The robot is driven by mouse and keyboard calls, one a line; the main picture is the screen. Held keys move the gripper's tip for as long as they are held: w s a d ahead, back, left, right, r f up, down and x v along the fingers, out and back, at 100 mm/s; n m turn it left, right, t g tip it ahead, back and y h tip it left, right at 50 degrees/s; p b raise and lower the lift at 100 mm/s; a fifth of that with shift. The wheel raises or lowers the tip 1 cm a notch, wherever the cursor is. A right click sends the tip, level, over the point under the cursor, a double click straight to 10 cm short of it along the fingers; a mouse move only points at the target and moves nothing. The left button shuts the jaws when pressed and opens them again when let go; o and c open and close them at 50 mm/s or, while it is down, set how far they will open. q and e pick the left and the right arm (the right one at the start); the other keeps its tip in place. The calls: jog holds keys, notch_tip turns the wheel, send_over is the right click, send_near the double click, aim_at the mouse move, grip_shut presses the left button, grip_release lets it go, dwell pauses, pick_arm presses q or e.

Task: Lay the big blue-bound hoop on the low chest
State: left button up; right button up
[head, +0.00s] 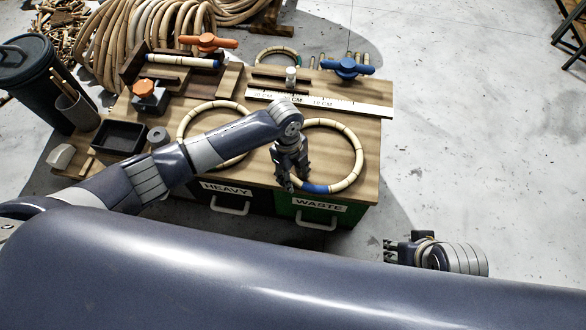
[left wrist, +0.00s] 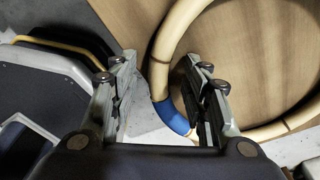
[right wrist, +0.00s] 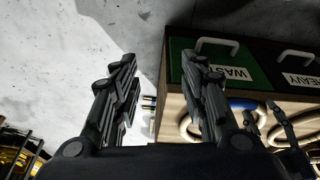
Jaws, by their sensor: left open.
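The blue-bound hoop (head: 361,152) lies on the right part of the wooden bench, its blue binding (head: 315,188) at the front edge. My left gripper (head: 289,178) is over the hoop's left front rim. In the left wrist view its fingers stand apart, with the rim and blue binding (left wrist: 170,118) between them; whether they touch is unclear. My right gripper (head: 391,250) is off the bench to the right, fingers apart and empty in the right wrist view (right wrist: 165,80). I cannot identify a low chest for certain.
The bench (head: 372,125) also holds a second pale hoop (head: 181,130), a ruler board (head: 350,103), a blue-handled clamp (head: 347,68) and a black tray (head: 119,138). Drawers labelled HEAVY (head: 227,190) and WASTE (head: 320,205) are in front.

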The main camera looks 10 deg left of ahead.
pick_arm(q)
jog(key=shift+r, duration=0.35)
jog(key=shift+a+r+p, duration=0.6)
jog(key=shift+r+p, duration=1)
jog(key=shift+r, duration=4.05)
jog(key=s+d+f+n+t+h, duration=0.25)
jog(key=s+f+n, duration=0.25)
jog(key=f+n, duration=0.45)
jog(key=s+a+f+n+t+y, duration=0.1)
jog(key=s+a+f+n+y, duration=0.2)
jog(key=s+a+n, duration=0.9)
notch_tip(320, 180, down, 3)
jog(key=shift+a+r+n, duration=0.15)
jog(key=shift+a+n, duration=0.5)
jog(key=shift+a, duration=0.55)
pick_arm(e)
notch_tip(320, 180, down, 12)
jog(key=shift+w+a+r+g, duration=0.15)
jog(key=shift+w+a+g, duration=0.05)
jog(key=shift+w+g, duration=0.25)
pick_arm(q)
jog(key=shift+s+y, duration=0.1)
jog(key=shift+y, duration=0.15)
pick_arm(e)
jog(key=shift+d, duration=0.1)
